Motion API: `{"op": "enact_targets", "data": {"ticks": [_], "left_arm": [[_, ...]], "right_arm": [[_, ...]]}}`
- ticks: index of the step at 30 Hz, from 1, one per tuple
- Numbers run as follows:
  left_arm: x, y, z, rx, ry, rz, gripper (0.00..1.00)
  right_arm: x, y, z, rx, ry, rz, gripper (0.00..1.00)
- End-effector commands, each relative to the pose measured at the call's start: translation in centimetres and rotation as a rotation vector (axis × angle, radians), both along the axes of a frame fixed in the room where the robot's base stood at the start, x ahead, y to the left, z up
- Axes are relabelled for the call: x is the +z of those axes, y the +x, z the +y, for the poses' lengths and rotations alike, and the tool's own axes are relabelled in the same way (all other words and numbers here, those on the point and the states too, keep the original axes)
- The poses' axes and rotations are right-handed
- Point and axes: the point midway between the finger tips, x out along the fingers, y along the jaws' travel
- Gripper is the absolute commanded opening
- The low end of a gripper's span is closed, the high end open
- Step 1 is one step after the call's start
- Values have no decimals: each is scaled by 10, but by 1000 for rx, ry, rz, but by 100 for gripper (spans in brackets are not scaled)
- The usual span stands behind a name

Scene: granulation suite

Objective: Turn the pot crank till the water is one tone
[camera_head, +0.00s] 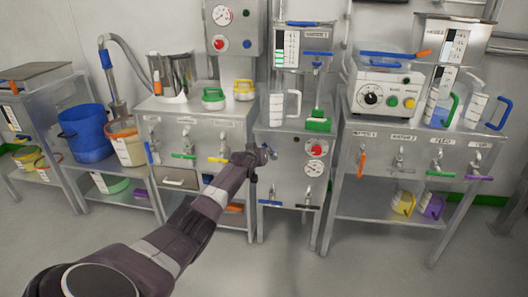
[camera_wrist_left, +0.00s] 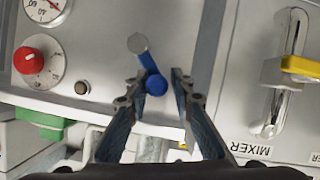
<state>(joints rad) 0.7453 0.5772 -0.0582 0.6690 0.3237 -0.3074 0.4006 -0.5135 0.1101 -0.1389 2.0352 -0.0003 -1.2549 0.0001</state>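In the left wrist view a small crank has a grey round hub (camera_wrist_left: 138,43) and a blue knob (camera_wrist_left: 155,83). It is on the front panel of the middle cabinet (camera_head: 284,190). My left gripper (camera_wrist_left: 160,76) is open, with its fingers either side of the blue knob; the left finger is very near it, and a gap shows on the right. In the head view the left gripper (camera_head: 258,157) is at that panel and partly hides the crank. A tank with a white level scale (camera_head: 287,50) stands above; I cannot judge the water's tone. A dark part (camera_head: 508,220) at the right edge may be my right gripper.
The panel carries gauges and a red knob (camera_wrist_left: 29,61) close to the left gripper. A valve with a yellow handle (camera_wrist_left: 300,66) is on the neighbouring panel. Jugs, a green-based stand (camera_head: 318,125) and a control box (camera_head: 383,95) crowd the tops. The floor in front is clear.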

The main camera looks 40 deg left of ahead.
Motion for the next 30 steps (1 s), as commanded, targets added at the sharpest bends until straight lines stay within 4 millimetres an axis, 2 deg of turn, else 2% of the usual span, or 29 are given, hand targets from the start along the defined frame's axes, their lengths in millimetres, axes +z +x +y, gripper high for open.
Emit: {"op": "enact_targets", "data": {"ticks": [3, 17, 30], "left_arm": [[1, 0, 1, 2, 0, -2, 33], [1, -1, -3, -4, -3, -3, 33], [13, -29, -16, -3, -1, -4, 33]], "right_arm": [[0, 0, 0, 0, 0, 0, 26], [0, 1, 0, 1, 0, -1, 26], [0, 0, 0, 0, 0, 0, 26]]}}
